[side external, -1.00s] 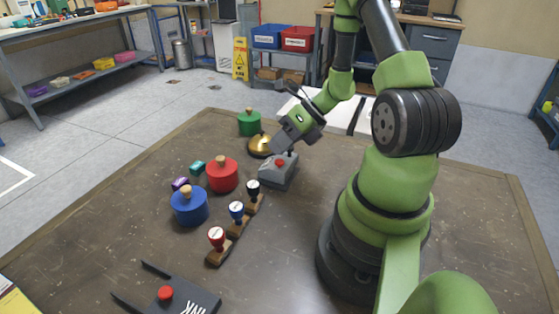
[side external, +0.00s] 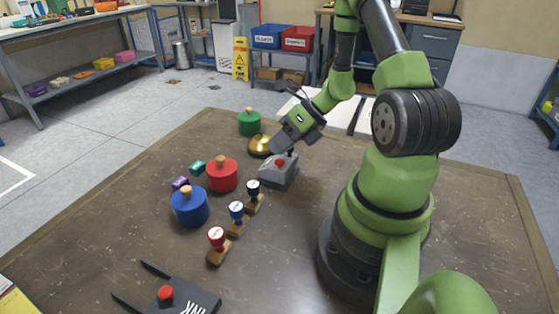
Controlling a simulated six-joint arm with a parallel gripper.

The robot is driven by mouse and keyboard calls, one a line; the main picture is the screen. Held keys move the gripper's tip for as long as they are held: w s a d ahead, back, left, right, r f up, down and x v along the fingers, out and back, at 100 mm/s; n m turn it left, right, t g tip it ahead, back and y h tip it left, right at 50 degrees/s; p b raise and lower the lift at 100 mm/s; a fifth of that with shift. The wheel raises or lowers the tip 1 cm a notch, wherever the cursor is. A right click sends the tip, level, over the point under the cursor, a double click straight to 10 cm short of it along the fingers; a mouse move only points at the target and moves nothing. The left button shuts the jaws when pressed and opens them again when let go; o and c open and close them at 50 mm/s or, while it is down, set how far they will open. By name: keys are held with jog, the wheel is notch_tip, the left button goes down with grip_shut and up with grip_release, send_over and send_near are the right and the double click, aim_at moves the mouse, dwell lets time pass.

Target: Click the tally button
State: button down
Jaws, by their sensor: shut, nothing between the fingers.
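The tally button is a grey box (side external: 277,176) with a small red button (side external: 280,162) on top, standing on the table in front of my gripper. My gripper (side external: 289,152) is shut and empty, tilted downward just above and behind the box, close to the red button. Whether the fingertips touch the button cannot be told from this angle.
A brass bell (side external: 259,145) stands close left of the gripper. Green (side external: 249,124), red (side external: 222,176) and blue (side external: 189,208) knobbed pots stand to the left. Three stamps (side external: 236,216) line up in front. An ink pad (side external: 175,300) lies at the front.

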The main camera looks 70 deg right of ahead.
aim_at(280, 160)
jog(key=shift+f, duration=0.1)
jog(key=shift+f, duration=0.3)
jog(key=shift+f, duration=0.5)
dwell(0.7)
jog(key=shift+r, duration=0.95)
jog(key=shift+r, duration=2.5)
